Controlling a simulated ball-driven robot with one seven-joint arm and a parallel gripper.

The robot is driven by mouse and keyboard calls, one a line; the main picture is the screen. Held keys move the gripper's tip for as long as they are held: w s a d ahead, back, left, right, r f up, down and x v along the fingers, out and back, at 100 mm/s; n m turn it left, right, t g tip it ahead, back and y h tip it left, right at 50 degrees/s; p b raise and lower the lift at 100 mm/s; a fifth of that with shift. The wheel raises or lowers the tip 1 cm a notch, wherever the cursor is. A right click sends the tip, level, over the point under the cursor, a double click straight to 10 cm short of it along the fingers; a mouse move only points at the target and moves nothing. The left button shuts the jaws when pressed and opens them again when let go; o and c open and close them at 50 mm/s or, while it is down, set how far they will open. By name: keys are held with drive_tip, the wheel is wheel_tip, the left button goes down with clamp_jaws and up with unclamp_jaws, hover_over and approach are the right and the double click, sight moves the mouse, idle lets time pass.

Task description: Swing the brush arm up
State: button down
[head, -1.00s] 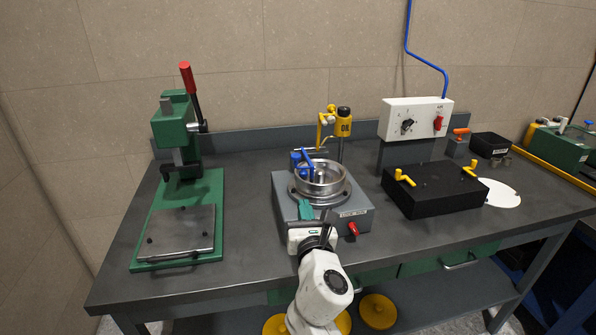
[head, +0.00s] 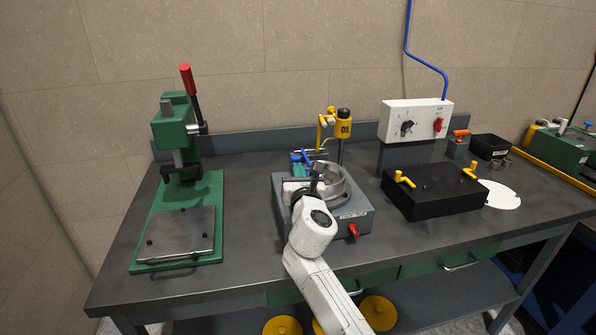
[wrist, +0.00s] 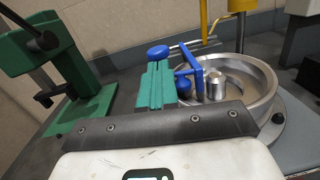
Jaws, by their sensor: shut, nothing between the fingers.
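In the head view, part of the blue arm (head: 302,156) shows behind my gripper, and the bowl (head: 338,184) is partly covered by my wrist. My gripper (wrist: 157,66) has its green fingers shut and empty. In the wrist view the fingertips are close to the knob and left of the arm's bracket. I cannot tell whether they touch it.
The bowl sits on a grey box (head: 356,212) with a red switch (head: 353,231). A yellow post (head: 343,128) stands behind it. A green press (head: 180,140) is at the left, and a black box (head: 430,195) is at the right. Bare bench lies between press and bowl.

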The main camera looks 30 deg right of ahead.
sight(297, 160)
idle(0.3)
drive_tip(key=shift+w+r+p, duration=0.1)
drive_tip(key=shift+r+p, duration=0.4)
drive_tip(key=shift+r, duration=0.05)
drive_tip(key=shift+r, duration=0.2)
drive_tip(key=shift+w+d+r+p, duration=0.1)
drive_tip(key=shift+w+r+p, duration=0.15)
drive_tip(key=shift+r+p, duration=0.6)
drive_tip(key=w+r+p, duration=0.1)
drive_tip(key=r+p, duration=0.1)
drive_tip(key=r, duration=0.1)
drive_tip(key=w+r+p, duration=0.1)
drive_tip(key=r, duration=0.1)
drive_tip(key=shift+w+d+p, duration=0.3)
drive_tip(key=shift+w+d, duration=0.05)
drive_tip(key=shift+d, duration=0.05)
drive_tip(key=w+r, duration=0.1)
drive_tip(key=w, duration=0.1)
drive_tip(key=w+d+r, duration=0.1)
drive_tip(key=w+r, duration=0.1)
drive_tip(key=shift+w+d+r, duration=0.1)
drive_tip(key=shift+w+r, duration=0.15)
drive_tip(key=shift+w, duration=0.05)
